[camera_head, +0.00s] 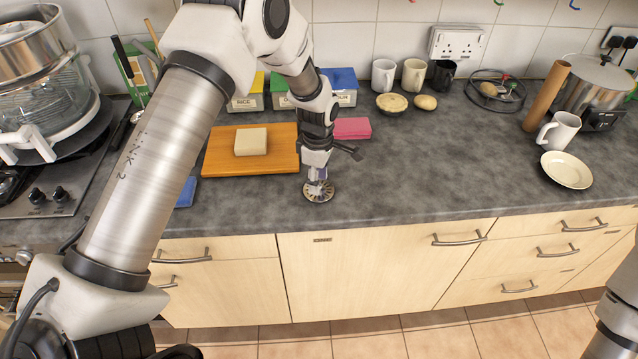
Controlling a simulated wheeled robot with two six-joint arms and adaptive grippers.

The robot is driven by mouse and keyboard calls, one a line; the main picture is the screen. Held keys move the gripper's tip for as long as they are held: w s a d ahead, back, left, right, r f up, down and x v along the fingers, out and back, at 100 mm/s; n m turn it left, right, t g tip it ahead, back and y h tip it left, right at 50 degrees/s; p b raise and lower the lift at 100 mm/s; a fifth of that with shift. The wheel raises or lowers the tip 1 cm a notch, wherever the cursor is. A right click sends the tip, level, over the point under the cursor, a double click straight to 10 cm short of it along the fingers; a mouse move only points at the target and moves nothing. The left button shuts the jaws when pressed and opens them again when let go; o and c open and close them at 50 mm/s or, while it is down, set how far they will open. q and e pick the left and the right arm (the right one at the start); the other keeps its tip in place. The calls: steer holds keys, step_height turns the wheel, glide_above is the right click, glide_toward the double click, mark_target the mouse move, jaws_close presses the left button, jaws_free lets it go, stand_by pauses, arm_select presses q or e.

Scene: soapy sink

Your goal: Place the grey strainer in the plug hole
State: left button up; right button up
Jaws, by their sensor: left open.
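The grey strainer (318,192) is a small round slotted disc lying on the dark worktop near its front edge, just right of the wooden board. My left gripper (318,183) points down right over it and hides part of its middle. The gripper is open, and I cannot tell whether its fingertips touch the strainer. No sink or plug hole shows in this view. Part of my right arm shows at the lower right edge, but its gripper is out of view.
A wooden board (222,158) with a pale block (251,142) lies left of the gripper. A white mug (560,131) and a plate (567,170) stand at the right. The worktop (440,160) between is clear.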

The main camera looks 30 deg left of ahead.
arm_select(q)
steer(key=shift+w+f, duration=0.2)
steer(key=shift+f, duration=0.35)
steer(key=shift+w+f, duration=0.2)
steer(key=shift+f, duration=0.35)
steer(key=shift+s+r, duration=0.15)
steer(key=shift+s, duration=0.05)
steer(key=shift+c, duration=0.7)
jaws_close()
steer(key=shift+r, duration=0.1)
